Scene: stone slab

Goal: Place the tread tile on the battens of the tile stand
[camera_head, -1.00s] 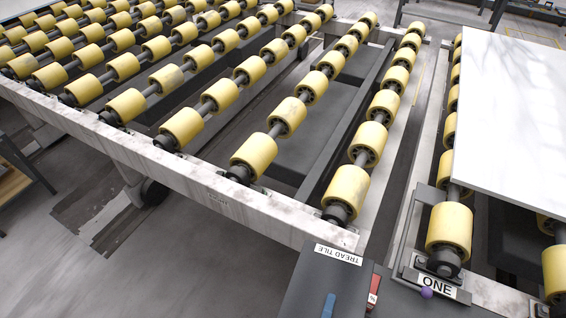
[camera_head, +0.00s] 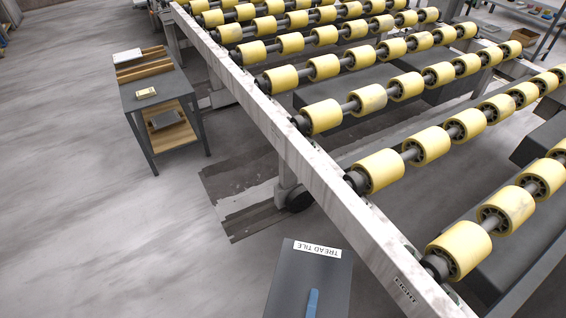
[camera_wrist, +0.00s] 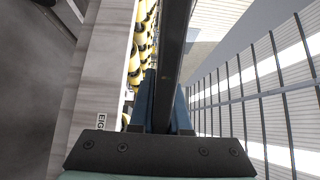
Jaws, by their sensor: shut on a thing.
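The tread tile (camera_head: 300,275) is a flat dark grey slab with a white "TREAD TILE" label, at the bottom of the head view. My gripper (camera_head: 313,302) shows there only as one blue finger on the tile's face. In the wrist view my gripper (camera_wrist: 164,103) has its blue fingers shut on the tile (camera_wrist: 172,45), seen edge-on. The tile stand (camera_head: 160,90) is a dark grey table at upper left, well apart from the tile. Brown wooden battens (camera_head: 146,69) lie across its top towards the back.
A roller conveyor with yellow rollers (camera_head: 322,117) and a pale side rail (camera_head: 330,180) fills the right, close beside the tile. The floor (camera_head: 80,210) at left is free.

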